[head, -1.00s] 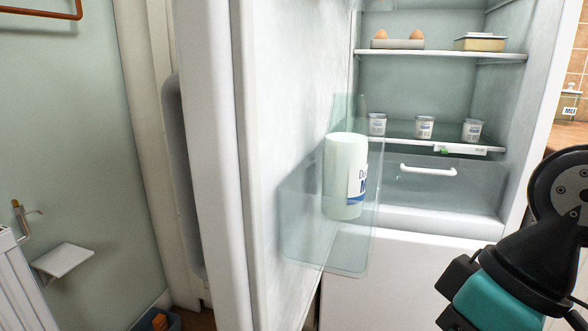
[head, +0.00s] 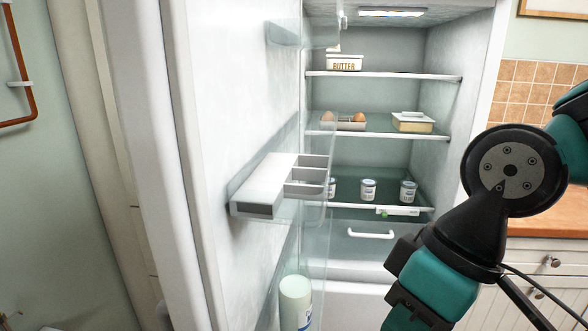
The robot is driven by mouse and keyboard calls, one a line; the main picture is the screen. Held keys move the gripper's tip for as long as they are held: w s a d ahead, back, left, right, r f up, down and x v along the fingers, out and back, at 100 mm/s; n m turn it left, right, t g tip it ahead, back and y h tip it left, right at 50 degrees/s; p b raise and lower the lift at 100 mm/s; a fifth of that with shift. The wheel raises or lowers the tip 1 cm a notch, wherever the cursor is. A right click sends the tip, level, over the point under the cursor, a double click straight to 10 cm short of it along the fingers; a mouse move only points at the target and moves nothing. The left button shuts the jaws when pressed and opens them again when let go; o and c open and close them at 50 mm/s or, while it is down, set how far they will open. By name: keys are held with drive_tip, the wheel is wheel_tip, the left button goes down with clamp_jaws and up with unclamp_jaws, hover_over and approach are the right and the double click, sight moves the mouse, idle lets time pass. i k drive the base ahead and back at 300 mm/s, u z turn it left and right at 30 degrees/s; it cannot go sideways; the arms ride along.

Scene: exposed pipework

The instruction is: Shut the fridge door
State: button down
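The white fridge door (head: 232,95) stands wide open on the left, its inner side facing right with clear shelves and a grey rack (head: 275,185). A milk bottle (head: 295,300) stands in the lower door shelf, cut by the bottom edge. The fridge body (head: 483,60) is open behind it, with its lit interior showing. My arm comes in from the right, in front of the fridge's right side and apart from the door. My gripper's fingertips are not clearly visible; only dark and teal parts show at the arm's lower end.
Fridge shelves hold a butter box (head: 345,62), eggs (head: 351,117), a second tub (head: 413,122) and several small pots (head: 368,189). A drawer handle (head: 371,234) is below. A wooden counter (head: 540,218) with cabinets stands right. A copper pipe (head: 24,75) runs on the left wall.

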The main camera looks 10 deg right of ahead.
sight(208, 94)
drive_tip(key=z, duration=1.1)
drive_tip(key=k, duration=1.35)
drive_tip(key=u, duration=1.7)
drive_tip(key=i, duration=0.5)
